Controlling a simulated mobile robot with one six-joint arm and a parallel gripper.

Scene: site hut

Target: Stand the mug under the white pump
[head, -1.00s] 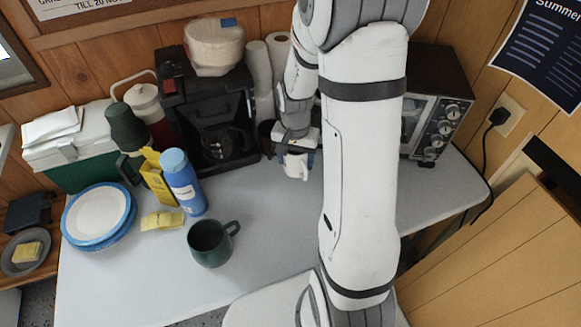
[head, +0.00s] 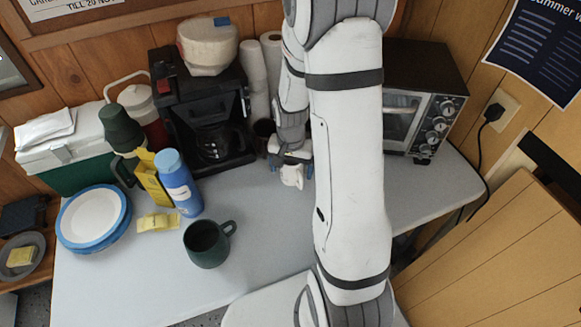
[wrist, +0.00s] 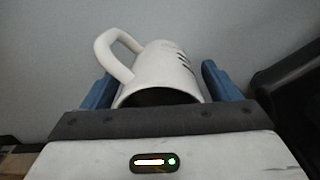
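My gripper (head: 291,161) is in front of the paper rolls, pointing down at the table, with a white mug (head: 292,176) between its blue fingers. In the wrist view the white mug (wrist: 160,73) fills the space between the fingers, handle to the upper left, dark mouth towards the palm. I cannot tell whether its bottom touches the table. A dark green mug (head: 207,244) stands upright at the table's front. A red container with a white top and looped handle (head: 137,97) stands at the back left, partly hidden; it may be the white pump.
A black coffee machine (head: 203,105) stands left of my gripper, a toaster oven (head: 425,100) to its right. A blue bottle (head: 180,185), yellow carton (head: 150,180) and plates (head: 92,218) crowd the left. The table's middle (head: 265,225) is clear.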

